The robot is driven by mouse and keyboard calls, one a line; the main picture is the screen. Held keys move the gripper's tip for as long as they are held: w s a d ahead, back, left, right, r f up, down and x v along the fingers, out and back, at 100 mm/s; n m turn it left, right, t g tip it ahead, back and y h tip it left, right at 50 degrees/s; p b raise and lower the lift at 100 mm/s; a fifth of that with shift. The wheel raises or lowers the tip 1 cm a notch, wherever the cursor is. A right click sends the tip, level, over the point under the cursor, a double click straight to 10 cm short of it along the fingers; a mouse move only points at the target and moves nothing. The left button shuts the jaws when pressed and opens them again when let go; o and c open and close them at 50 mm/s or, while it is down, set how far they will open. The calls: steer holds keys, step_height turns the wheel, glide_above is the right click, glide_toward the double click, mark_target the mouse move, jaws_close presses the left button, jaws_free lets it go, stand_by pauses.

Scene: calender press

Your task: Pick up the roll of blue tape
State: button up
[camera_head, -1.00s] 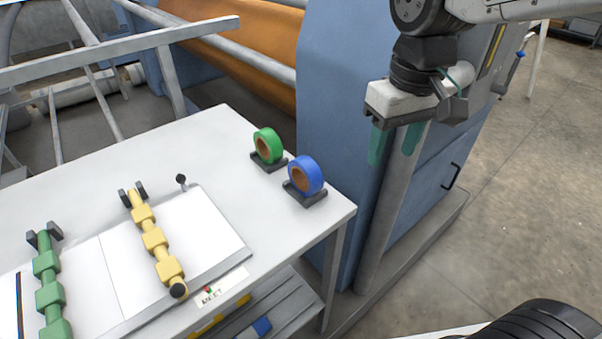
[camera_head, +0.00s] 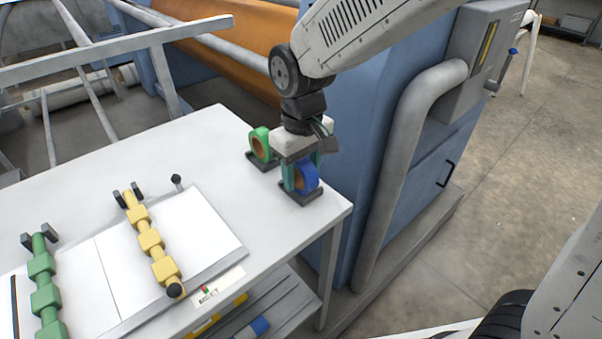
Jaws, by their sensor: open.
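The roll of blue tape (camera_head: 308,178) stands upright in a dark holder (camera_head: 301,195) near the right corner of the white table. My gripper (camera_head: 302,176) is open and points down at the blue roll. One teal finger shows at the roll's left front and the other at its right rear. The fingers and gripper body hide the top and part of the left side of the roll. I cannot tell whether the fingers touch it.
A roll of green tape (camera_head: 259,144) stands in its own holder just left of my gripper. A panel with yellow (camera_head: 150,240) and green (camera_head: 43,283) segmented bars lies on the table (camera_head: 205,150). A blue machine (camera_head: 350,150) rises behind the table's right side.

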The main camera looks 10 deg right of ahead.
steer(key=shift+f, duration=0.45)
steer(key=shift+c, duration=0.3)
steer(key=c, duration=1)
steer(key=shift+r, duration=0.1)
